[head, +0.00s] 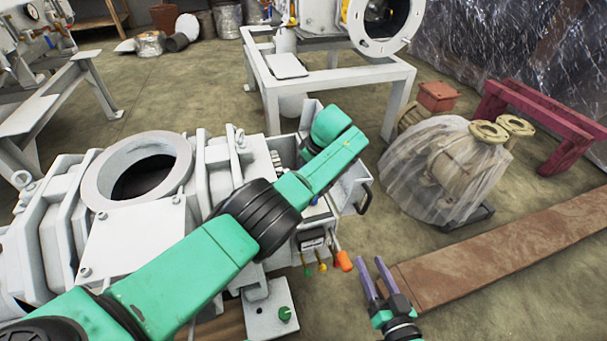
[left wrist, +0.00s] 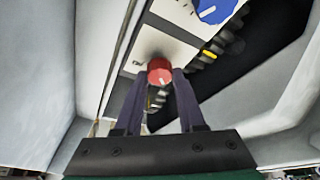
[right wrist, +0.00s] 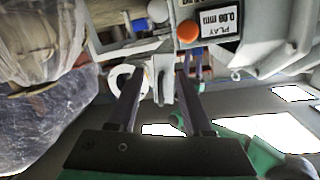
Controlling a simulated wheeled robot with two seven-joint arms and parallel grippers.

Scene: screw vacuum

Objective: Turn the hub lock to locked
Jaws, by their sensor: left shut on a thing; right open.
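In the left wrist view my left gripper (left wrist: 159,78) is shut on a small red knob (left wrist: 160,70) with a pale pointer mark. The knob sits at the lower edge of a pale panel (left wrist: 165,40). A blue knob (left wrist: 215,9) with a white pointer mark sits on the panel, up and to the right. I cannot read which knob is the hub lock. In the head view my left arm reaches over the white machine (head: 130,240) into its open end housing (head: 352,187), which hides the left gripper. My right gripper (head: 371,264) is open and empty at the machine's right.
An orange knob (head: 343,261) and small green and yellow knobs stick out below a display (head: 312,242). In the right wrist view the display (right wrist: 218,20) reads "PLAY 0.08 mm". A wrapped part (head: 440,172) and a brown beam (head: 500,250) lie at the right on the floor.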

